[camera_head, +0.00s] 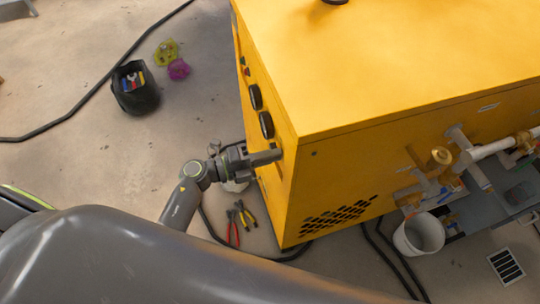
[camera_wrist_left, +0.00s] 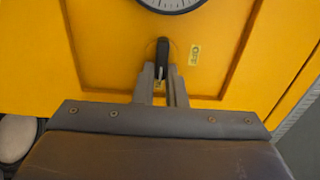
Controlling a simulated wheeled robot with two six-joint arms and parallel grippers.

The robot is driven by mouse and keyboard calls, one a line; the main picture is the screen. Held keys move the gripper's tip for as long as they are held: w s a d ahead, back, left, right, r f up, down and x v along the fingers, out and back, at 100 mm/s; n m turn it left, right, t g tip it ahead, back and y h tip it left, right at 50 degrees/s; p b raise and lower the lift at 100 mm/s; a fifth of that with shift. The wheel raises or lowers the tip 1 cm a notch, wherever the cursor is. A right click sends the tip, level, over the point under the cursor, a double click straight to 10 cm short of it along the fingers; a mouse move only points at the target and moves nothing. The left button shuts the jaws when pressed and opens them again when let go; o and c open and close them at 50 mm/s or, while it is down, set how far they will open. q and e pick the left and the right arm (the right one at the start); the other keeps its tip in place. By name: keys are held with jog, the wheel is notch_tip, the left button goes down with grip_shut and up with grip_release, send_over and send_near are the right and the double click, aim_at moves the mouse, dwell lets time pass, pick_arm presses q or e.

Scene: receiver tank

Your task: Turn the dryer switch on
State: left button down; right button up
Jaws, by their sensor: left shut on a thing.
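The yellow dryer (camera_head: 370,70) is a large box in the right half of the head view. In the left wrist view its yellow panel (camera_wrist_left: 105,60) fills the background. The dryer switch (camera_wrist_left: 162,55) is a dark lever standing upright on the panel, with a small yellow label (camera_wrist_left: 195,55) to its right. My left gripper (camera_head: 272,157) reaches the dryer's left side in the head view. In the left wrist view the left gripper (camera_wrist_left: 161,88) has its fingers around the lower part of the lever, shut on it. My right gripper is not in view.
Two round gauges (camera_head: 261,110) sit above the switch. Pliers (camera_head: 240,215) and a white bucket (camera_head: 418,235) are on the floor. A black tool bag (camera_head: 134,88) stands at the left. Cables and hoses run across the floor. Pipes and valves (camera_head: 440,155) project from the dryer's right side.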

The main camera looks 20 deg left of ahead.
pick_arm(q)
jog(key=shift+f, duration=0.1)
dwell(0.4)
jog(key=c, duration=1.5)
grip_release()
jog(key=shift+s+a, duration=0.1)
jog(key=shift+b+v, duration=2)
jog(key=shift+v, duration=6.6)
